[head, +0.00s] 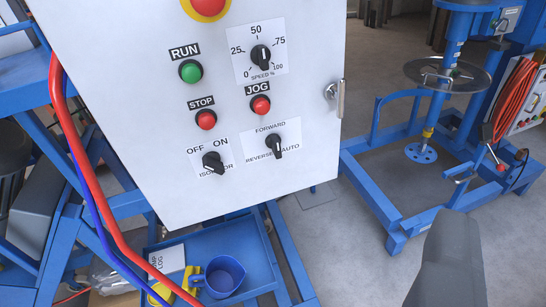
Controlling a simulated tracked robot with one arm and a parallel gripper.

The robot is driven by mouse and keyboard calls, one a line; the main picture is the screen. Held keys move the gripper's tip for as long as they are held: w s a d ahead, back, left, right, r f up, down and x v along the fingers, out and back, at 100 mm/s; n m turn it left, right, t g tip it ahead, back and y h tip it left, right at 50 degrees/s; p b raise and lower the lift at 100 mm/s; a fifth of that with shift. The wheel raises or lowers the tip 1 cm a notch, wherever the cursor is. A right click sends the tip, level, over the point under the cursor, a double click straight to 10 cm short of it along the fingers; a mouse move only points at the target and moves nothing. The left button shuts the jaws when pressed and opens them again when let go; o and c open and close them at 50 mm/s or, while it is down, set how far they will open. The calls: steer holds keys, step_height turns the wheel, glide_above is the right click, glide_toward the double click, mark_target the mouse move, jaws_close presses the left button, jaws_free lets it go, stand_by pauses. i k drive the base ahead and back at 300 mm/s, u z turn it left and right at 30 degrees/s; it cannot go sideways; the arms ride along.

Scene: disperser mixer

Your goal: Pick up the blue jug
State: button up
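The blue jug (222,275) stands upright on the blue tray shelf (252,262) low under the control cabinet, at the bottom of the head view. Its open top faces up and its handle points left. A dark grey part of my gripper (450,260) shows at the bottom right, well to the right of the jug and apart from it. Only this one part is in the picture, so its opening is hidden. Nothing is seen held.
The white control cabinet (130,110) with knobs and buttons hangs above the jug. A yellow item (190,279) and a paper log (168,258) lie left of the jug. Red and blue hoses run down the left. A blue mixer frame (395,235) stands right; grey floor lies between.

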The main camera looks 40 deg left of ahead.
mark_target(224, 274)
steer(key=u, duration=0.4)
steer(key=i, duration=0.1)
steer(key=u, duration=3.35)
steer(key=k, duration=0.5)
steer(key=z, duration=1.6)
